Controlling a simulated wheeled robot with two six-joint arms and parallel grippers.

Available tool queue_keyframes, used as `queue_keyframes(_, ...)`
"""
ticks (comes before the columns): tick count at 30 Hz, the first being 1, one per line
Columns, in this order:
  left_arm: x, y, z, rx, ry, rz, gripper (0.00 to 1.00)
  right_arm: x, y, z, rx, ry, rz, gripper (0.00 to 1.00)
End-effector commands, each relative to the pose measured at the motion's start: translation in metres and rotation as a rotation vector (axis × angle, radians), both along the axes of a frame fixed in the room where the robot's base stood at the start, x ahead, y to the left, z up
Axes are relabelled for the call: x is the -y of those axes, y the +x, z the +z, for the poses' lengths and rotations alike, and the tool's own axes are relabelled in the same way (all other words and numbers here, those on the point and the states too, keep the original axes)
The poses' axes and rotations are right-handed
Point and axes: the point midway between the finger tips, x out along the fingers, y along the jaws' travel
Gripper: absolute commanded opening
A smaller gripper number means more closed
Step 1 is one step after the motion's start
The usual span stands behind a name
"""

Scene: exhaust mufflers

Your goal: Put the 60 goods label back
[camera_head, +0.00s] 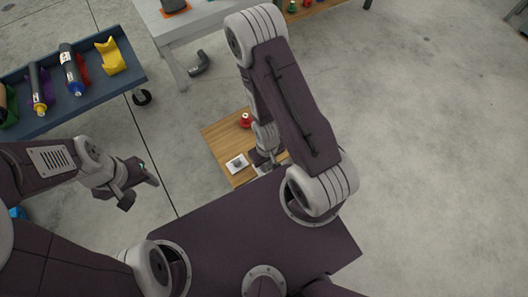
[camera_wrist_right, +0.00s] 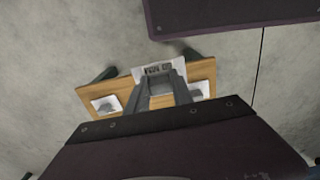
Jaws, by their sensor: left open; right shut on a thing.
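My right gripper (camera_wrist_right: 157,84) is shut on a white label (camera_wrist_right: 151,71) with dark print, too small to read surely. The label shows just beyond the fingertips, over the edge of a small wooden table (camera_wrist_right: 95,93). I cannot tell whether it touches the wood. In the head view the right gripper (camera_head: 264,160) is low at the front edge of the same table (camera_head: 222,133), mostly hidden by my arm. My left gripper (camera_head: 138,185) is open and empty over the floor, left of the table.
A white card with a grey item (camera_head: 237,163) lies on the wooden table, near a red item (camera_head: 245,120). A blue cart (camera_head: 110,84) with several coloured parts stands at upper left. A white table (camera_head: 185,28) stands behind. The floor at right is clear.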

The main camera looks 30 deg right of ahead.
Motion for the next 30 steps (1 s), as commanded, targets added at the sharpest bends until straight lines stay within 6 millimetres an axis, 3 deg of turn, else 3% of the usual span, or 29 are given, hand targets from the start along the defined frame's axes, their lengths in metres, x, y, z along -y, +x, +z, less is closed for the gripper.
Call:
queue_keyframes(5, 0.0, 0.0, -0.03, 0.0, 0.0, 0.0, 0.51, 0.013, 0.031, -0.027, 0.007, 0.0, -0.007, 0.0)
queue_keyframes(9, 0.0, 0.0, -0.05, 0.0, 0.0, 0.0, 0.51, 0.03, 0.068, -0.051, 0.007, 0.0, -0.006, 0.0)
queue_keyframes(15, 0.0, 0.0, -0.067, 0.0, 0.0, 0.0, 0.51, 0.046, 0.102, -0.069, 0.003, 0.0, -0.002, 0.0)
queue_keyframes(22, 0.0, 0.0, -0.07, 0.0, 0.0, 0.0, 0.51, 0.048, 0.107, -0.072, 0.001, 0.0, -0.001, 0.0)
queue_keyframes(27, 0.0, 0.0, -0.098, 0.0, 0.0, 0.0, 0.51, 0.048, 0.107, -0.106, 0.0, 0.0, -0.001, 0.0)
queue_keyframes(30, 0.0, 0.0, -0.102, 0.0, 0.0, 0.0, 0.51, 0.048, 0.107, -0.113, 0.002, 0.0, -0.001, 0.0)
